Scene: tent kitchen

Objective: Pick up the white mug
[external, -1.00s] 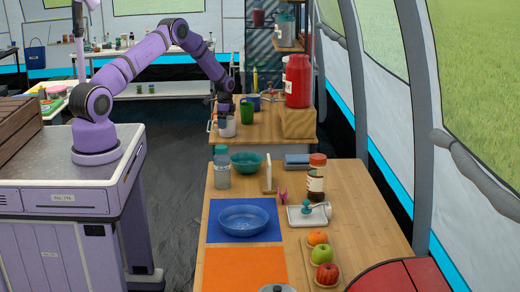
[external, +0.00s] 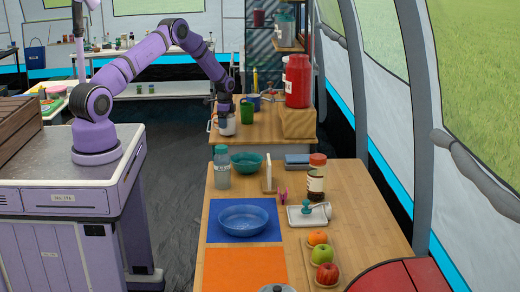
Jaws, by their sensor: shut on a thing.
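The white mug (external: 227,127) is in the external view, at the left front part of the far wooden table (external: 265,131). My gripper (external: 224,109) is directly above it, pointing down, and is shut on the mug. The fingertips are small here and partly merge with the mug's rim. I cannot tell whether the mug is clear of the tabletop.
A green cup (external: 247,112) stands close to the right of the mug, with a blue mug (external: 253,101) behind it. A red jug (external: 298,81) stands on a wooden block (external: 297,123). The near table holds a teal bowl (external: 246,163) and bottle (external: 222,168).

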